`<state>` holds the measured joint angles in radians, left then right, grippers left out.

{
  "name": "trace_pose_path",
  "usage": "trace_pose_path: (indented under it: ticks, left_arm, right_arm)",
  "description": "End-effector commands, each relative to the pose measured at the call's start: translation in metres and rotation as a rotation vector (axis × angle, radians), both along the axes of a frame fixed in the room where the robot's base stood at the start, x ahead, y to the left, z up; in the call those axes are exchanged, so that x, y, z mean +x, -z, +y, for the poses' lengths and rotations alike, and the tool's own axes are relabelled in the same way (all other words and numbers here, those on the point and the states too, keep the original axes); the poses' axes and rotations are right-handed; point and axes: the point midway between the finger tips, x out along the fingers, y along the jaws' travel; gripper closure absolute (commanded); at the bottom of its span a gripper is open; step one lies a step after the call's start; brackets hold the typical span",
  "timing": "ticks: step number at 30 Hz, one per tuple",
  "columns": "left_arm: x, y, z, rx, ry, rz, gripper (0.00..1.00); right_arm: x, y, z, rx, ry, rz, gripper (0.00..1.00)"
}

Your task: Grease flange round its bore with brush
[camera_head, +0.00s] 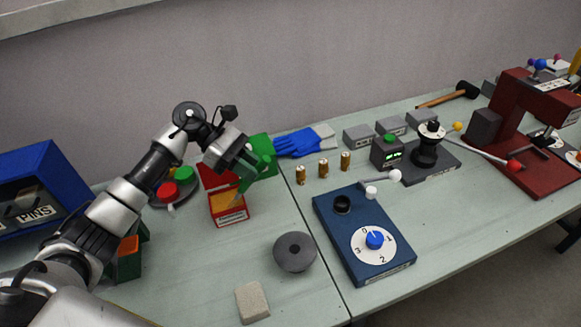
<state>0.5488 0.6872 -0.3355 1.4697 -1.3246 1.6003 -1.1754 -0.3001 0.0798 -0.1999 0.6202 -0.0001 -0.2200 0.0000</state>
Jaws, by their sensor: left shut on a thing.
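The flange (294,252) is a dark grey disc with a small bore in its middle, lying flat on the table. My left gripper (246,168) is beyond it and to its left, over an open red box (229,216) with a yellowish filling and a white label. The gripper is shut on a thin green piece (246,183), which looks like the brush handle and points down toward the box. The brush's bristles cannot be made out. My right gripper is not in view.
A beige block (252,302) lies in front of the flange. A blue dial box (365,238) stands to its right. Red and green buttons (168,191) are left of the red box. The table around the flange is clear.

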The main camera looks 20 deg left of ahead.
Motion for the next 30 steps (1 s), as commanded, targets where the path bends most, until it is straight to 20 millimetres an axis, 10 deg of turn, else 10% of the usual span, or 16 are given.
trace_pose_path:
  ticks: [30]
  left_arm:
    - [-0.0014, 0.0044, 0.0045, -0.001, -0.006, 0.01, 1.0]
  right_arm:
    - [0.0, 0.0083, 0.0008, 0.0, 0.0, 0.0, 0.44]
